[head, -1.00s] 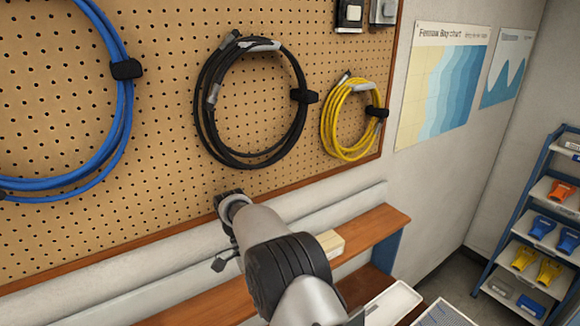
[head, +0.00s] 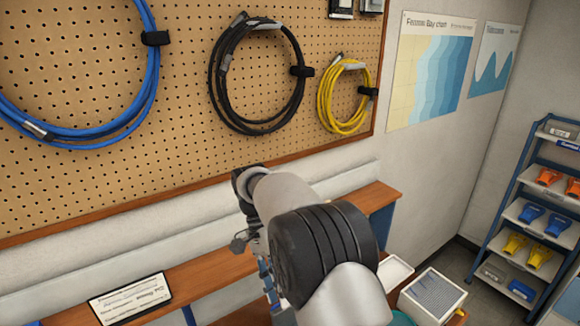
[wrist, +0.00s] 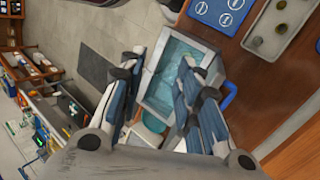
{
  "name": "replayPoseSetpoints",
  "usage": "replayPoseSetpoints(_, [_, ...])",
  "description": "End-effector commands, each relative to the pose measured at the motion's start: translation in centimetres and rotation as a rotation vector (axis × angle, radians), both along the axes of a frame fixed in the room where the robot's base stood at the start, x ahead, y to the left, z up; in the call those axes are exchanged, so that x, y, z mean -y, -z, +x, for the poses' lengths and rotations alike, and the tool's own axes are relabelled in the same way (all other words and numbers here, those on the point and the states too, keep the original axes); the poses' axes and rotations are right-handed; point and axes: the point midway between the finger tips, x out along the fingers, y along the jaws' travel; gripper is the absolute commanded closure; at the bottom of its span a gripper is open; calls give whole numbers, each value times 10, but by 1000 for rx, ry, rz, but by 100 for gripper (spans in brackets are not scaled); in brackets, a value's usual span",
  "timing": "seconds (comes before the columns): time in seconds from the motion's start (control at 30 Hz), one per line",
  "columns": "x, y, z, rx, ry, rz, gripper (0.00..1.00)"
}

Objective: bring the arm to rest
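My arm (head: 325,245) reaches up from the bottom of the head view, in front of the wooden shelf. My gripper (wrist: 160,65) shows in the wrist view with its two blue and grey fingers spread apart. Nothing is held between them. Beyond the gap, below the fingers, is a grey open bin (wrist: 172,75) with a teal inside; the fingers look apart from it. In the head view my arm hides most of the gripper.
A white box (head: 432,296) stands at lower right. A rack (head: 535,205) of coloured items is at right. The wrist view shows open floor (wrist: 65,22).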

Motion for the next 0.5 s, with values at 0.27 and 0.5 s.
replayPoseSetpoints(0.27, [47,-8,-28,135,-151,187,69])
replayPoseSetpoints(0.5, [94,5,-84,304,-348,323,69])
